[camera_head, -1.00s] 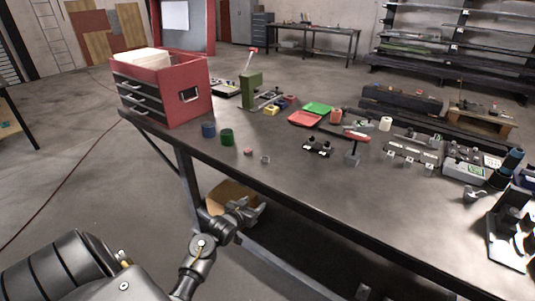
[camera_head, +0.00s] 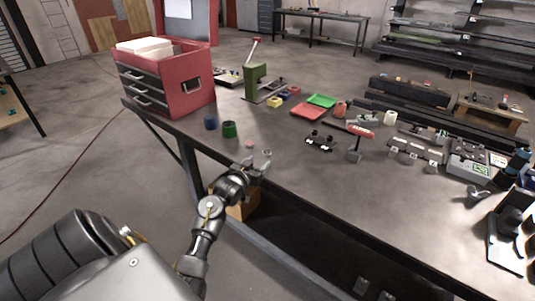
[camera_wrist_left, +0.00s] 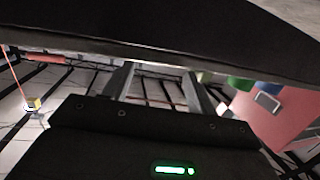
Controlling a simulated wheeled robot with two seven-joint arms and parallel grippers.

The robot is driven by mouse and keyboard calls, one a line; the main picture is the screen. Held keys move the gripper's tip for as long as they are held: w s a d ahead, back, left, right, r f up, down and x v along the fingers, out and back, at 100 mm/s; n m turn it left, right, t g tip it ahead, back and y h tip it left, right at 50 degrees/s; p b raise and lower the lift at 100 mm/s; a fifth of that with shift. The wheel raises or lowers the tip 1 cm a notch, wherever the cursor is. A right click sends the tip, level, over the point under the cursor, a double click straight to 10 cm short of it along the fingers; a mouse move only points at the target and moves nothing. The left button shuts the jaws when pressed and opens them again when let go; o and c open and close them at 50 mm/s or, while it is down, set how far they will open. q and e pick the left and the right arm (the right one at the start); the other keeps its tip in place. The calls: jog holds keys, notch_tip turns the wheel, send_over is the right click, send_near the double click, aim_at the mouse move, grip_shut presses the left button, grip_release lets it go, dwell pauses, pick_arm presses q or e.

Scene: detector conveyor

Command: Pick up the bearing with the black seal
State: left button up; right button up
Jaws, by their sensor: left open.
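A small reddish ring-like piece (camera_head: 249,144) lies on the dark workbench (camera_head: 340,205) near its front edge. A small grey piece (camera_head: 267,152) is beside it to the right, right at my gripper's fingertips and partly hidden. Both are too small to tell which, if either, has a black seal. My left gripper (camera_head: 259,162) is at the bench's front edge, just in front of these pieces. In the left wrist view its two fingers (camera_wrist_left: 157,85) are apart with nothing between them, close to the dark bench edge. My right gripper is not in view.
A green cup (camera_head: 229,129) and a blue cup (camera_head: 210,123) stand left of the small pieces. A red drawer cabinet (camera_head: 185,92) is at the bench's left end. A black fixture (camera_head: 320,142) and a red-handled tool (camera_head: 359,131) stand to the right. The front middle of the bench is clear.

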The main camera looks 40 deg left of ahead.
aim_at(265, 154)
pick_arm(q)
jog(key=shift+w+a+f, duration=0.1)
jog(key=shift+w+f, duration=0.05)
jog(key=shift+w, duration=0.55)
jog(key=shift+w+a, duration=0.1)
jog(key=shift+w, duration=0.05)
jog(key=shift+p+x, duration=0.85)
jog(key=shift+x, duration=1.5)
jog(key=shift+a, duration=0.15)
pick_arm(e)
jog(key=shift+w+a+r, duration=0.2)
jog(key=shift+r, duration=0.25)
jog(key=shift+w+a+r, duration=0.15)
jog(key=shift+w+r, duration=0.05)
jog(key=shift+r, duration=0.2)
pick_arm(q)
jog(key=c, duration=1.1)
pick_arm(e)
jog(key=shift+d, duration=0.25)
pick_arm(q)
jog(key=shift+r, duration=0.2)
